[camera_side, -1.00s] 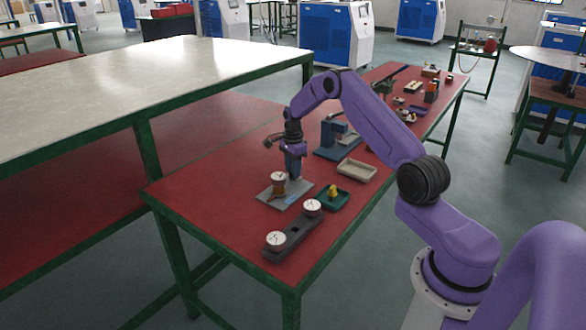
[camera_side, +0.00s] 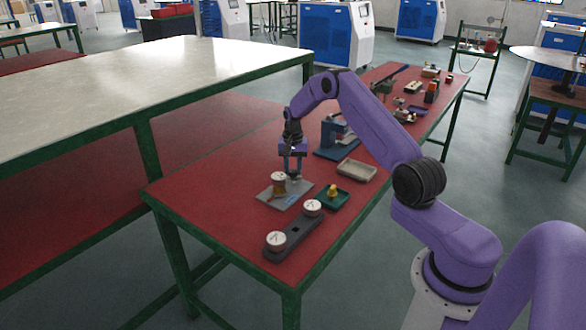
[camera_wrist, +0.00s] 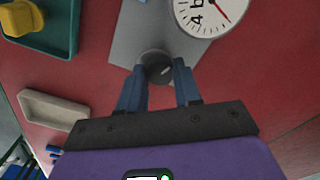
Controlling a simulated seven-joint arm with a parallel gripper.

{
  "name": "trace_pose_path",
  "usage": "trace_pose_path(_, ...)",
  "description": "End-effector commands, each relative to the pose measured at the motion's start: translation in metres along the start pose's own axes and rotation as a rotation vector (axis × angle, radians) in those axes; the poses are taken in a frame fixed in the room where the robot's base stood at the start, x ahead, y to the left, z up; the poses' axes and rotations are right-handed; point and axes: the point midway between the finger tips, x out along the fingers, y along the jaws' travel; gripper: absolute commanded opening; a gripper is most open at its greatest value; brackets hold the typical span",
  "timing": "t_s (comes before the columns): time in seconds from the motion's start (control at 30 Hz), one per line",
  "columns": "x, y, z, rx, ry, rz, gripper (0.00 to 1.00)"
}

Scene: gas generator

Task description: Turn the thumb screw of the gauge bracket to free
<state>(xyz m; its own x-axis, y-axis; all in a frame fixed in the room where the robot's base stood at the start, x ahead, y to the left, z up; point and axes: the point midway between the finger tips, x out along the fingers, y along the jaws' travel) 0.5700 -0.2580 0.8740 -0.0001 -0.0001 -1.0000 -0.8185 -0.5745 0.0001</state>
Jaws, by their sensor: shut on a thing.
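The gauge bracket's grey plate (camera_side: 272,191) lies flat on the red table, with a white-faced gauge (camera_side: 278,177) standing on it. The gauge also shows at the top of the wrist view (camera_wrist: 207,10), its dial partly cut off. The thumb screw (camera_wrist: 156,66), a dark round knob with a light mark on top, stands on the plate beside the gauge. My gripper (camera_wrist: 159,77) is over the plate, its two blue fingers on either side of the knob and shut on it. In the side view my gripper (camera_side: 293,175) points down behind the gauge.
A dark rack (camera_side: 291,237) with two more gauges lies in front. A blue-grey fixture (camera_side: 337,150) stands behind. The table's left front area is clear.

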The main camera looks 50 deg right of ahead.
Motion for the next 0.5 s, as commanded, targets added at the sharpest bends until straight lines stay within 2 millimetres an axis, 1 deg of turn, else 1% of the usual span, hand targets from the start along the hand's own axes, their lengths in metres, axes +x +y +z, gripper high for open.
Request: trace_pose_path(0.5,-0.0007,-0.0006,0.0005,-0.493,-0.001,0.000,0.03)
